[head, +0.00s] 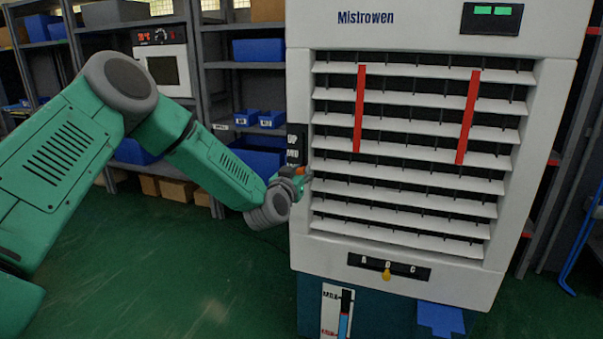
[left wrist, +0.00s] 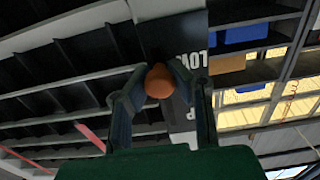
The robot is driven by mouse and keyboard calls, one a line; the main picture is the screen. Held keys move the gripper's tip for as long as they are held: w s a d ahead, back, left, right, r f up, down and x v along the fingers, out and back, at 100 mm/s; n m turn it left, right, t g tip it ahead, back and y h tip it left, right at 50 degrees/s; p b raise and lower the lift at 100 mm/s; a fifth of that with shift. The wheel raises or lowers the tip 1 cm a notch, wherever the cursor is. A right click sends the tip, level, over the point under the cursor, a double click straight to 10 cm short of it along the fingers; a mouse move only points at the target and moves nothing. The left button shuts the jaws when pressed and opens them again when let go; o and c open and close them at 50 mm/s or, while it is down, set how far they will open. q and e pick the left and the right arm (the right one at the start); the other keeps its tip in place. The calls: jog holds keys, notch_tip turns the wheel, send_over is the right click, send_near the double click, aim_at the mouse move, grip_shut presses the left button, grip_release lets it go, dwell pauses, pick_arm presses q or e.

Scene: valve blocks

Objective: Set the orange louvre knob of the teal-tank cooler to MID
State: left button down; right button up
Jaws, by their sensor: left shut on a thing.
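The teal-tank cooler (head: 420,22) is white, lettered Mistrowen, above a teal base. A dark label plate (head: 296,130) on its left front edge shows UP and, below it, MID. The orange louvre knob (head: 300,171) sits on this edge, below the MID lettering. My left gripper (head: 297,178) is shut on it. In the left wrist view the rounded orange knob (left wrist: 159,82) is between my two fingers, close to the lettering LOW (left wrist: 192,62). My fingers hide part of the plate. My right gripper is in neither view.
A yellow knob (head: 387,274) sits on a lower A-B-C plate. Two red strips (head: 360,108) lie across the white louvres (head: 420,168). A level gauge (head: 337,312) is on the base. Shelves with blue bins (head: 258,49) stand behind. Green floor at lower left is clear.

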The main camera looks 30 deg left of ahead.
aim_at(304, 155)
pick_arm(q)
jog(key=shift+d, duration=0.1)
jog(key=shift+r+p, duration=0.2)
jog(key=shift+p, duration=0.1)
notch_tip(304, 155, up, 4)
jog(key=p, duration=0.3)
jog(key=shift+f, duration=0.25)
jog(key=c, duration=1.3)
grip_release()
jog(key=shift+c, duration=0.2)
